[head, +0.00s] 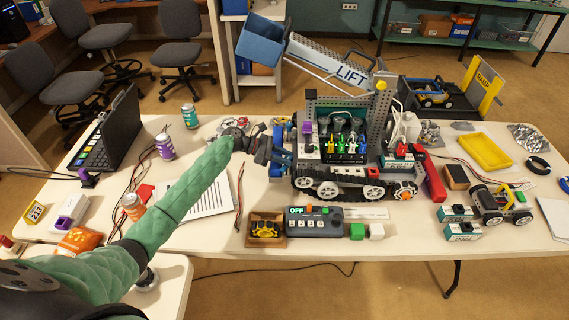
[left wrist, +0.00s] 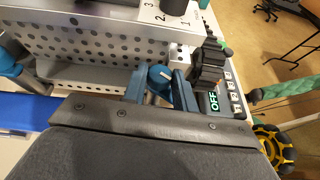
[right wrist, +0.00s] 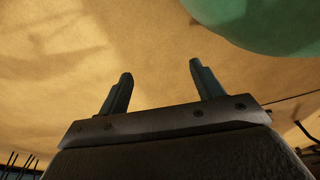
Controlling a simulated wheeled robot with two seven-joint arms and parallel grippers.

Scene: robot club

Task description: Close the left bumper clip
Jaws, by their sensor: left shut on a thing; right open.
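The tracked robot (head: 345,187) stands on the table with a perforated metal side. My left gripper (head: 287,160) is at its left end. In the left wrist view my left gripper (left wrist: 160,88) is shut on a round blue clip (left wrist: 160,76) with a pale line across its face, beside the perforated metal wall (left wrist: 75,45). The fingers hide the clip's sides, and I cannot tell whether it is fully closed. Another blue part (left wrist: 9,66) shows at the left edge. My right gripper (right wrist: 160,95) is open and empty, over tan floor in the right wrist view.
A control box (head: 315,229) reading OFF and a small tray (head: 253,240) with a yellow part stand in front of the robot. A red bumper piece (head: 433,181) is at its right end.

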